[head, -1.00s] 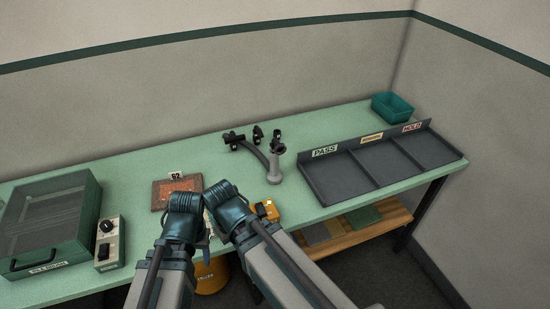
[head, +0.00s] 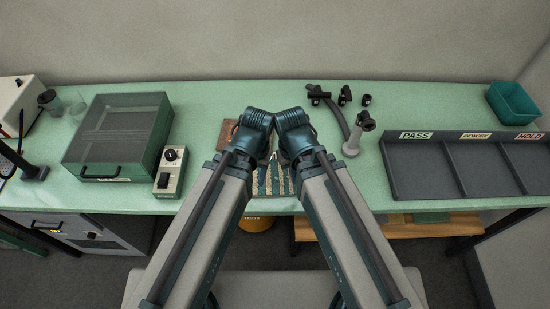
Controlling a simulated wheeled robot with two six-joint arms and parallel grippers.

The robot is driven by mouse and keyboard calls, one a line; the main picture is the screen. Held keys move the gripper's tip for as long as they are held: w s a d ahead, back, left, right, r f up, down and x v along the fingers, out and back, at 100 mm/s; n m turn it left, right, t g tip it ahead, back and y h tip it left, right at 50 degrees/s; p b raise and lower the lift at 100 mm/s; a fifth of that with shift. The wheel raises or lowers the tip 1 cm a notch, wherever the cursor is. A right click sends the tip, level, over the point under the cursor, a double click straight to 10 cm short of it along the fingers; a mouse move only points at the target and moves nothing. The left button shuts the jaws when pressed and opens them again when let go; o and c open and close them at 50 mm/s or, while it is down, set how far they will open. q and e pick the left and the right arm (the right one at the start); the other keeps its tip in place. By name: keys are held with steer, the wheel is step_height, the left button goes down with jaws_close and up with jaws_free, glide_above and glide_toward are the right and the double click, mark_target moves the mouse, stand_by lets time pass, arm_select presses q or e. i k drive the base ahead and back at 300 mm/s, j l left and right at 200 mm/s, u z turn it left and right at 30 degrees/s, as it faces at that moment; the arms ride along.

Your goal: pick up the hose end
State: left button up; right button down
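A grey curved hose (head: 333,109) lies on the green bench right of centre. Nothing of the hose is in either gripper.
Small black fittings (head: 345,95) stand behind the hose. A grey sorting tray (head: 425,180) marked PASS, REWORK and HOLD is on the right, with a teal bin (head: 513,103) behind. A green lidded box (head: 118,135) and a control box (head: 171,170) are left. Bare bench lies behind my wrists.

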mark_target(351, 149)
steer(key=z, duration=2.2)
steer(key=k+j, duration=0.15)
steer(key=k, duration=0.5)
